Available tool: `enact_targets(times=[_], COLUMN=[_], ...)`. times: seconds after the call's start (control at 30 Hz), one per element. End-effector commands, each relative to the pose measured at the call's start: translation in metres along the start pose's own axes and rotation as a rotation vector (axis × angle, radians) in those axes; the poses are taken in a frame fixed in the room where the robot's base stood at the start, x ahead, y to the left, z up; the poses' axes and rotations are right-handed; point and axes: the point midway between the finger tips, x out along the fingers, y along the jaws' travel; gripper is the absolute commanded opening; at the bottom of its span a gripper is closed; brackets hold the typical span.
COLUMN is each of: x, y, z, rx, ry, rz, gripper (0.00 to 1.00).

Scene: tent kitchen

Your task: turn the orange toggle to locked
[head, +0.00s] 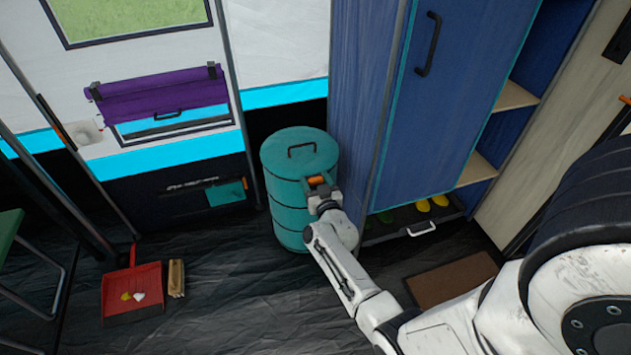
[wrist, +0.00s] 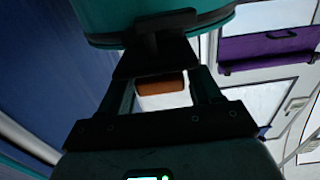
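The orange toggle (head: 316,180) is on the upper front of a teal drum (head: 287,190) with a dark handle on its lid. In the head view the toggle lies crosswise just above my gripper (head: 319,194). In the wrist view the orange toggle (wrist: 161,84) shows in the gap between the two fingers of my gripper (wrist: 161,92). The fingers are apart. I cannot tell whether either finger touches the toggle. The teal drum (wrist: 105,15) fills the top of the wrist view, with a dark bracket in front of it. The toggle's markings cannot be read.
A blue cabinet (head: 463,90) stands close to the drum's right, above an open drawer (head: 400,224) with yellow and green things. A red dustpan (head: 132,294) and a brush (head: 176,278) lie on the floor at left. A brown mat (head: 452,278) lies at right.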

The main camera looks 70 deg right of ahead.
Motion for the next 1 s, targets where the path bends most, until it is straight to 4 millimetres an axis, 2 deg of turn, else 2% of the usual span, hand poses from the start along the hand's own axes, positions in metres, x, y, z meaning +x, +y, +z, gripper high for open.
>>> enact_targets(times=[0.03, 0.4, 0.73, 1.0], x=[-0.0001, -0.0003, -0.0004, -0.0004], y=[0.0000, 0.0000, -0.0010, -0.0016], z=[0.0001, 0.0002, -0.0023, -0.0045], rx=[0.000, 0.000, 0.000, 0.001], ry=[0.000, 0.000, -0.001, -0.004], rz=[0.000, 0.000, 0.031, 0.141], gripper=[0.58, 0.25, 0.25, 0.25])
